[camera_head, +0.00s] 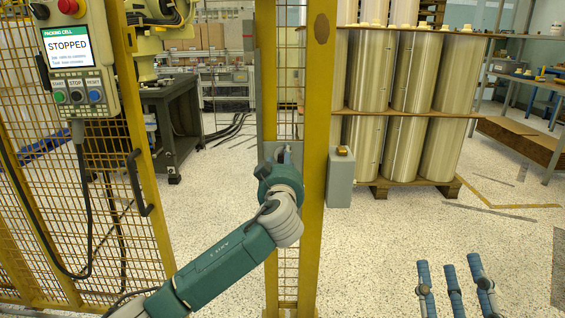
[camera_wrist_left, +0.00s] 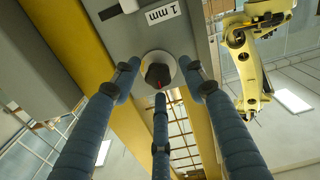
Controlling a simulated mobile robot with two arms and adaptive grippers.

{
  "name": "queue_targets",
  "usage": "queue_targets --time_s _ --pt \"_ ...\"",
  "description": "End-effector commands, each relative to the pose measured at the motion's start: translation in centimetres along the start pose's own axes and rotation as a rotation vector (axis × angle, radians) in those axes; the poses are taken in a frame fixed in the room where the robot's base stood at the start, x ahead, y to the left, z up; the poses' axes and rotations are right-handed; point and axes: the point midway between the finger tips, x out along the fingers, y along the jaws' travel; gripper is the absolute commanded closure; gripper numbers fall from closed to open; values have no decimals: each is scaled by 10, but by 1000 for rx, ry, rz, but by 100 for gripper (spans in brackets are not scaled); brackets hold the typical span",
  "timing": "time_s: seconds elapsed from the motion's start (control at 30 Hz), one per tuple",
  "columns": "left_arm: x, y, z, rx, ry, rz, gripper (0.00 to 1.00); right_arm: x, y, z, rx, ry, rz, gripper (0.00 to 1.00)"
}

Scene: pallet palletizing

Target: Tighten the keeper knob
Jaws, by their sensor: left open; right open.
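The keeper knob (camera_wrist_left: 158,73) is a round, dark knob with a small red mark in a pale ring, set on a grey plate in the left wrist view. My left gripper (camera_wrist_left: 160,80) is open, with its blue fingertips around the knob; I cannot tell whether any touch it. In the head view, my teal left arm reaches to the yellow post, and its wrist hides the fingers and the knob. My right gripper (camera_head: 450,268) is open and empty, low at the right over the floor.
A yellow mesh gate (camera_head: 150,190) with a black handle stands at left, with a control pendant (camera_head: 68,52) reading STOPPED. A grey box (camera_head: 340,178) is on the right of the post (camera_head: 318,120). Stacked rolls (camera_head: 408,140) stand behind. A label (camera_wrist_left: 162,14) reads "1 mm".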

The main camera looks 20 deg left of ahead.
Motion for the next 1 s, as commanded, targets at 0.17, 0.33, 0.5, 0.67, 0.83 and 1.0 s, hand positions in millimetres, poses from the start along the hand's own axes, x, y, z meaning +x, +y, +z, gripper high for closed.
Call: queue_targets --time_s 0.17,0.33,0.5,0.67,0.83,1.0 --pt "0 0 0 0 0 0 57 0 0 0 0 0 0 53" --pt "0 0 -1 0 1 0 91 0 0 0 0 -1 0 53" --pt "0 0 -2 0 3 0 100 0 0 1 0 -2 0 53" --pt "0 0 -3 1 5 0 100 0 0 1 0 -5 0 53" --pt "0 0 -4 4 7 -1 100 0 0 2 0 -10 0 53" --pt "0 0 -6 9 9 -1 100 1 0 5 0 -25 1 53"
